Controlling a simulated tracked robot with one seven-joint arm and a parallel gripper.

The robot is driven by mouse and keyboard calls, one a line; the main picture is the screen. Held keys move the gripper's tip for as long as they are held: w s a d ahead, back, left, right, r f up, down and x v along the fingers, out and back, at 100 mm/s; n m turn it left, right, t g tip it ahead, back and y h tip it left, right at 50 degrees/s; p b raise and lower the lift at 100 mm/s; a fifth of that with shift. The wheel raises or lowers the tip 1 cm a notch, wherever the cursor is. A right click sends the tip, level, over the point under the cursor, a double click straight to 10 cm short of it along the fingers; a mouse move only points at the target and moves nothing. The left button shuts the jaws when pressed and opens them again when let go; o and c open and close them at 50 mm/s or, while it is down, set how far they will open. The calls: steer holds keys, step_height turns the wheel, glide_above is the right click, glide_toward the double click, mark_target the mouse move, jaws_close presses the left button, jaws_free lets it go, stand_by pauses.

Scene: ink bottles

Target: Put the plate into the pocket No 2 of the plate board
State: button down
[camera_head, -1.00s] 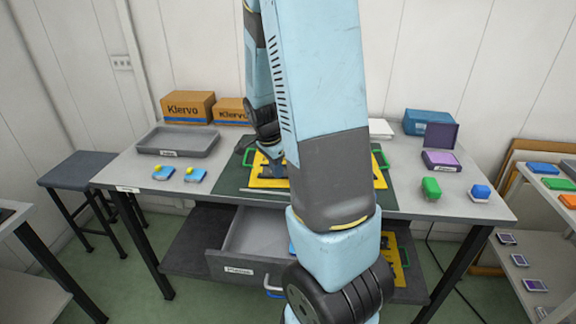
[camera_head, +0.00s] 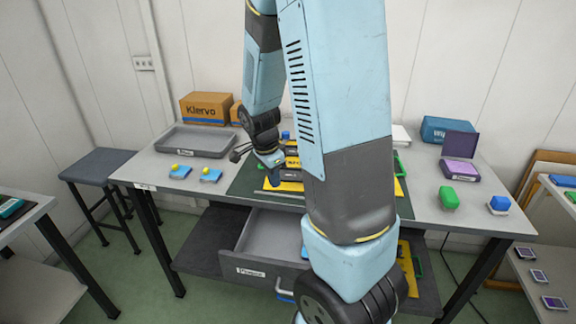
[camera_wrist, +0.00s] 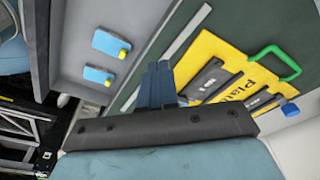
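The plate board (camera_head: 284,187) is yellow with dark strip-like pockets and green handles, on a dark green mat; my arm hides much of it in the head view. Two blue plates with yellow knobs, the left plate (camera_head: 180,172) and the right plate (camera_head: 210,176), lie on the table left of the mat. A blue knob (camera_wrist: 290,109) stands at the board's edge. My gripper (camera_head: 270,160) hangs above the board's left part; its blue fingers (camera_wrist: 157,82) look together, with nothing visible between.
A grey tray (camera_head: 195,141) stands at the back left. An open drawer (camera_head: 265,268) juts out below the table front. A green block (camera_head: 448,198), a blue-topped block (camera_head: 499,204) and a purple box (camera_head: 461,170) stand on the right. Bare table lies around the two plates.

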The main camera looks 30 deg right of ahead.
steer(key=s+a+r+n+t+y, duration=0.1)
steer(key=s+a+r+n+t, duration=0.1)
steer(key=s+r+n, duration=0.6)
steer(key=s+a+r+n+t, duration=0.3)
steer(key=s+r+n, duration=0.6)
steer(key=r, duration=0.7)
steer(key=shift+s+a+r+t+y, duration=0.2)
steer(key=shift+a+t+y, duration=0.15)
steer(key=shift+a, duration=0.8)
steer(key=c, duration=1.8)
jaws_free()
